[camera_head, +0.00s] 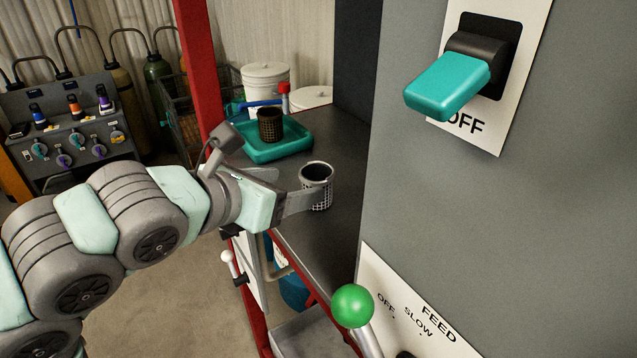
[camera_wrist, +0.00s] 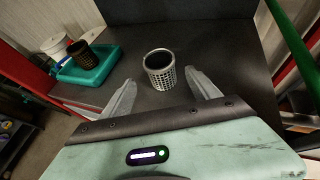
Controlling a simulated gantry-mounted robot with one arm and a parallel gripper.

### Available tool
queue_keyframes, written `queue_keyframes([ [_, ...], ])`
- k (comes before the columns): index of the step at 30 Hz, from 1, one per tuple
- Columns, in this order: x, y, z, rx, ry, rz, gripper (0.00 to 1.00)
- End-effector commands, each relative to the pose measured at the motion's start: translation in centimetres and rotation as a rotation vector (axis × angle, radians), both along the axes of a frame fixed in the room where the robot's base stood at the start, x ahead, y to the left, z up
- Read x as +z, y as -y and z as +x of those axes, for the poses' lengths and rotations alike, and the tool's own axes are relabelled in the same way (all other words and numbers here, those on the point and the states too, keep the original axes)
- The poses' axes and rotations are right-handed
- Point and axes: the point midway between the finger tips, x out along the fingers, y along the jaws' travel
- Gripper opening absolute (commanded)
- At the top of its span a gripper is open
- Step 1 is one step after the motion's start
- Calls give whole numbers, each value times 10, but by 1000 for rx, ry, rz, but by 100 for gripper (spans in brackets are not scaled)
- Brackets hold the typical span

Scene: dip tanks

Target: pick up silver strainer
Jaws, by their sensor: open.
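The silver strainer (camera_head: 316,188) is a small mesh cup standing upright on the dark bench top. In the head view it is at the end of my gripper (camera_head: 295,190), whose near finger overlaps its left side. In the wrist view the strainer (camera_wrist: 160,70) stands just beyond and between the two fingertips of my gripper (camera_wrist: 160,80). My gripper is open, and gaps show between the strainer and both fingers there. The strainer's base shows on the bench in the wrist view.
A teal tray (camera_head: 252,155) holding a dark brown mesh cup (camera_head: 270,125) sits further back on the bench (camera_head: 345,220). A grey machine panel with a teal switch (camera_head: 448,86) stands at right. A red post (camera_head: 198,65) rises beside the bench. A green-knobbed lever (camera_head: 352,306) is in front.

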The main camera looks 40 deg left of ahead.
Motion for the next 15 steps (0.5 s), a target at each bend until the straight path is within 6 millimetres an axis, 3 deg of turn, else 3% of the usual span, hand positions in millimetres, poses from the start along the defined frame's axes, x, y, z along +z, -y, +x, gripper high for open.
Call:
queue_keyframes([
  [5, 0, -1, 10, -3, 0, 0, 71],
  [15, -13, -7, 51, -4, 0, -4, 71],
])
